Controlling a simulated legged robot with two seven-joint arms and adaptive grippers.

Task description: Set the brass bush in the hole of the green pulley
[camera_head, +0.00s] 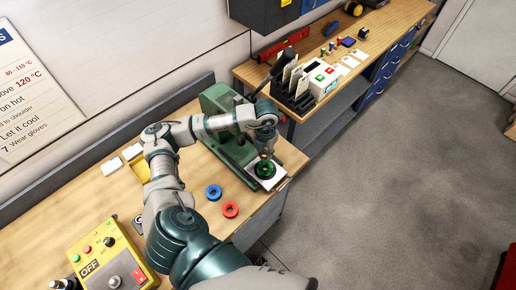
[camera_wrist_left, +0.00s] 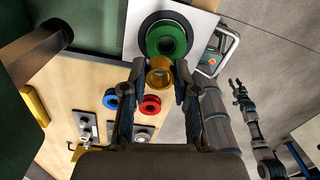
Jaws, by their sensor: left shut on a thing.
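The brass bush (camera_wrist_left: 160,62) is held between the fingertips of my left gripper (camera_wrist_left: 161,76) in the left wrist view. In the head view my left gripper (camera_head: 265,148) is over the green pulley (camera_head: 259,172), and the bush is small and hard to make out. The pulley lies on a white plate (camera_wrist_left: 193,18) at the green press. In the left wrist view the pulley (camera_wrist_left: 152,40) shows just beyond the bush, its dark hole facing up. The bush looks apart from the hole; the height between them is unclear. My right gripper (camera_wrist_left: 239,91) shows at the right of this view, too small to judge.
The green press (camera_head: 222,108) stands beside the plate. A blue ring (camera_head: 209,192) and a red ring (camera_head: 226,212) lie on the wooden bench. A yellow control box (camera_head: 98,265) is at the lower left. A second bench (camera_head: 345,75) holds several items.

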